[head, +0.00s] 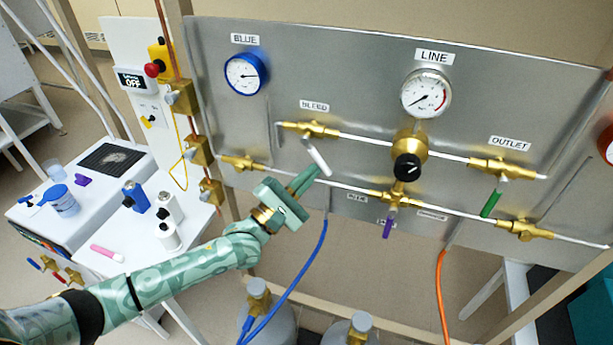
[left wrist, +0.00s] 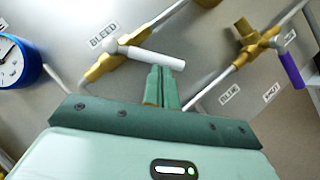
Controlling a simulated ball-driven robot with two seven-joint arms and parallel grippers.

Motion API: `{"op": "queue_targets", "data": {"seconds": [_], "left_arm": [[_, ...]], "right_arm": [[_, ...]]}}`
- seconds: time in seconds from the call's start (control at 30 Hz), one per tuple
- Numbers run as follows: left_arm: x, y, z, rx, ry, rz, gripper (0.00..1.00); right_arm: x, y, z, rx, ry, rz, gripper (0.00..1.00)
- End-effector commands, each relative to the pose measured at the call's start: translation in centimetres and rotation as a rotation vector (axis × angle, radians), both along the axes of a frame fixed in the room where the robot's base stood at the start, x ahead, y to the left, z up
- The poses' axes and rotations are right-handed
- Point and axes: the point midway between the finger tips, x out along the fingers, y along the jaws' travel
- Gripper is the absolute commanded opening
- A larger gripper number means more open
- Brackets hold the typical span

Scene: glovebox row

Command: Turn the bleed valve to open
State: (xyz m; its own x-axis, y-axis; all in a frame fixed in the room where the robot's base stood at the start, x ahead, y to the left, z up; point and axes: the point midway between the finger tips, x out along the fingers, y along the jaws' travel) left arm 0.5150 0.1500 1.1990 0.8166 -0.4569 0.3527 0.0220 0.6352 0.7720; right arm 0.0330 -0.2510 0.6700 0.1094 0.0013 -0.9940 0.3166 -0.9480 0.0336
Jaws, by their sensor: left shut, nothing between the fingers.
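The bleed valve (head: 309,129) is a brass fitting under the BLEED label on the grey panel. Its white lever handle (head: 318,158) slants down and to the right in the head view. In the left wrist view the white handle (left wrist: 150,56) runs from the brass body (left wrist: 108,66) to just beyond my fingertips. My left gripper (head: 312,177) is shut and empty, its fingertips close to the free end of the handle. I cannot tell whether they touch it. The right gripper is not in view.
The panel also carries a blue gauge (head: 246,73), the LINE gauge (head: 426,94), a black regulator knob (head: 407,167), a purple handle (head: 388,226) and a green handle (head: 491,203). A blue hose (head: 307,271) hangs below my gripper. A white bench (head: 85,212) with bottles stands left.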

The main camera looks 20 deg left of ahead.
Motion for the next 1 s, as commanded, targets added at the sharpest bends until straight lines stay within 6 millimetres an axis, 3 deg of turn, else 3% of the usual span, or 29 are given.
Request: {"op": "queue_targets", "data": {"seconds": [0.47, 1.0], "left_arm": [[0.0, -0.9, 0.1, -0.128, 0.005, 0.0, 0.0], [-0.1, -3.7, 1.8, -0.594, 0.02, -0.001, 0.0]], "right_arm": [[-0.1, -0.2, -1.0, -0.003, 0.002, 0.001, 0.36], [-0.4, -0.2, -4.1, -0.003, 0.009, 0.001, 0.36]]}}
